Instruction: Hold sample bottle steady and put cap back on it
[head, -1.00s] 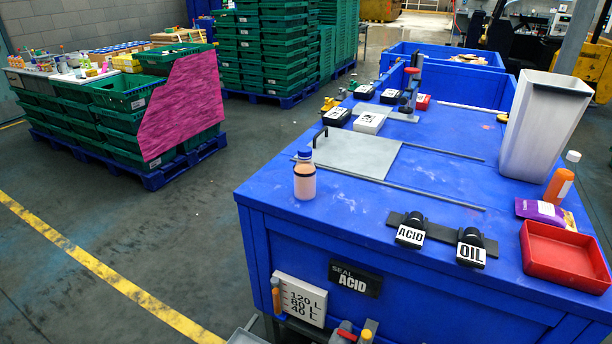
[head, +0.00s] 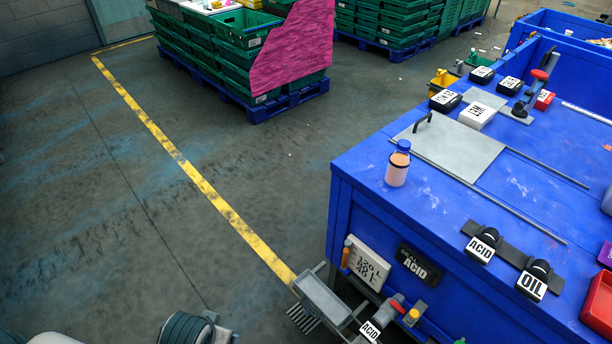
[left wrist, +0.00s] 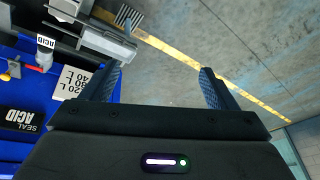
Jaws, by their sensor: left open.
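The sample bottle (head: 397,170) stands upright near the left corner of the blue bench top (head: 450,220). It holds a pinkish-orange content and has a blue top (head: 403,146); whether this cap sits loose or tight I cannot tell. My left gripper (left wrist: 158,88) is open and empty in the left wrist view, its two fingers wide apart over the floor, beside the bench front. The bottle is not visible in that view. Parts of my arm show at the lower left of the head view, well away from the bottle. My right gripper is not in view.
A grey plate with a handle (head: 450,145) lies behind the bottle. ACID (head: 482,246) and OIL (head: 533,282) blocks stand right of it, with a red tray (head: 598,303) at the edge. Valves and a grey ledge (head: 322,297) protrude from the bench front. Open floor lies left.

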